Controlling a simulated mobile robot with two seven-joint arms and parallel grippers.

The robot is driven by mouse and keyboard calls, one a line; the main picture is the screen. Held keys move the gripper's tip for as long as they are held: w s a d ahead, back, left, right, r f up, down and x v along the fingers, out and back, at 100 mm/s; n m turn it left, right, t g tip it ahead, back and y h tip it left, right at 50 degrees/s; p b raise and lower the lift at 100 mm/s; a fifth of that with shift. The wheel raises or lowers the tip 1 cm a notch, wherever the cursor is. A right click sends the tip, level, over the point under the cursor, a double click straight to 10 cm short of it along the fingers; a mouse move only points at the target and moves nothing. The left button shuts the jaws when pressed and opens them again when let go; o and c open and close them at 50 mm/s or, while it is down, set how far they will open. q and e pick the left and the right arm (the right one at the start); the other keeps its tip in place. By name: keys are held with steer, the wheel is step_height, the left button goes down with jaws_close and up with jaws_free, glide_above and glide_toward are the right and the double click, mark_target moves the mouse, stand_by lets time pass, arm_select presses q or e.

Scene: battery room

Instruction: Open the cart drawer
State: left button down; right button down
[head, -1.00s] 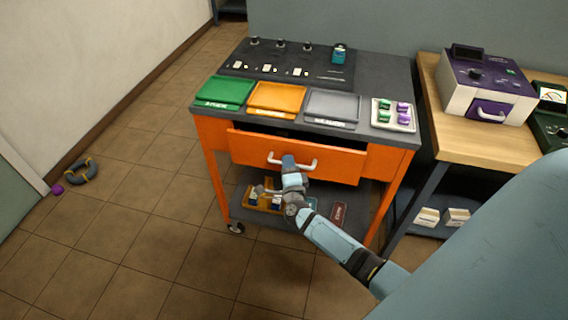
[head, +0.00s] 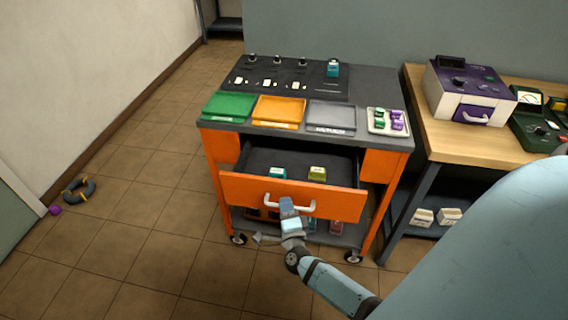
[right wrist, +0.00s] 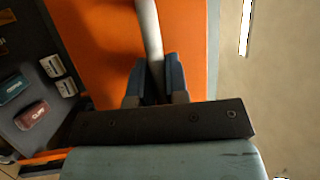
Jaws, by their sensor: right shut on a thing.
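The orange cart drawer (head: 246,190) stands pulled well out of the cart (head: 212,148) in the head view. Its dark inside (head: 262,158) shows, with a teal-and-white block (head: 277,173) and a yellow-green block (head: 317,174) in it. The white bar handle (head: 308,206) is on the drawer front. My right gripper (head: 288,206) is shut on the handle. In the right wrist view its two fingers (right wrist: 155,80) lie on either side of the handle bar (right wrist: 149,30), against the orange front. My left gripper is not in view.
Green (head: 228,106), orange (head: 279,110) and grey (head: 331,115) trays and a white tray (head: 372,125) of small blocks lie on the cart top. A wooden bench (head: 436,118) stands close at right.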

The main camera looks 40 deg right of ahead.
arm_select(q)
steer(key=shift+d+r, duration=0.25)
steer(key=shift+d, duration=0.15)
arm_select(e)
steer(key=shift+s+a, duration=1.5)
steer(key=shift+a, duration=0.3)
steer(key=c, duration=1.4)
jaws_free()
arm_select(q)
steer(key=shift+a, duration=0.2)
steer(key=shift+p, duration=0.3)
